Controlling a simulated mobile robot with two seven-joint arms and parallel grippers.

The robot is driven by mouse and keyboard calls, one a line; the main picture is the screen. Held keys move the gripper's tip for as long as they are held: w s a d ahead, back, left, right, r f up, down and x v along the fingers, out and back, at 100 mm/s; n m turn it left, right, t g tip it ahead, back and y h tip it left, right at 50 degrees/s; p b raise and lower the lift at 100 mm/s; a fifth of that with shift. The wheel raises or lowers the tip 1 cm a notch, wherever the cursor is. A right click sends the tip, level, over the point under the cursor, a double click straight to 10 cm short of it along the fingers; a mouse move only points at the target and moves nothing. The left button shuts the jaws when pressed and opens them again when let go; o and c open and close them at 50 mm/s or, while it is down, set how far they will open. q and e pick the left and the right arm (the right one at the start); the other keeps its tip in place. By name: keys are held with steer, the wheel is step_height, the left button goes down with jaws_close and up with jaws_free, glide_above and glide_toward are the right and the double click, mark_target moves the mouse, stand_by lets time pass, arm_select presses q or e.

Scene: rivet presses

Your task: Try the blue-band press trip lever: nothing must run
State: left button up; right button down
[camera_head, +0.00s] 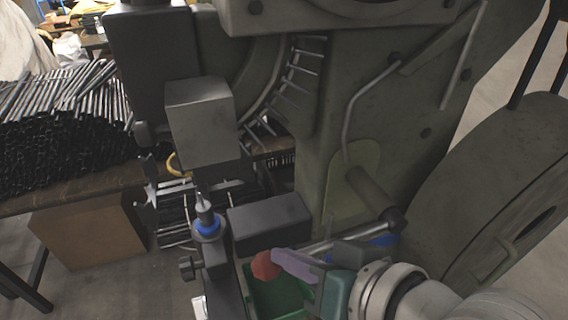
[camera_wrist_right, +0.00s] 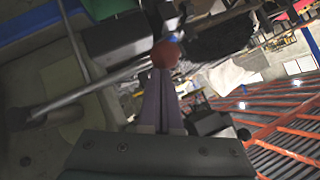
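The blue-band press (camera_head: 330,150) fills the middle of the head view, with a blue band (camera_head: 208,226) around its lower tool post. Its trip lever (camera_head: 340,236) is a metal rod from a pivot at the press's lower side, ending in a red ball knob (camera_head: 265,265). In the right wrist view the lever (camera_wrist_right: 90,88) comes in from the left to the red knob (camera_wrist_right: 166,54). My right gripper (camera_head: 280,260) has its purple fingers (camera_wrist_right: 160,90) together, tips at the knob. Whether they touch it I cannot tell. My left gripper is out of view.
A green bin (camera_head: 270,298) sits below the knob. A bench (camera_head: 85,190) with piled rods and black parts stands at the left, a cardboard box (camera_head: 85,230) under it. A big flywheel (camera_head: 480,195) stands to the right, close to my right arm.

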step_height(320, 180, down, 7)
steer(key=n+h+b, duration=0.1)
steer(key=h, duration=0.1)
steer(key=shift+s+b, duration=0.3)
steer(key=shift+b, duration=0.1)
steer(key=s+d+r+p, duration=0.4)
steer(key=s+r+p, duration=0.2)
steer(key=r, duration=0.5)
steer(key=shift+s+t+p, duration=0.3)
steer(key=shift+s, duration=0.05)
steer(key=shift+d+r, duration=0.1)
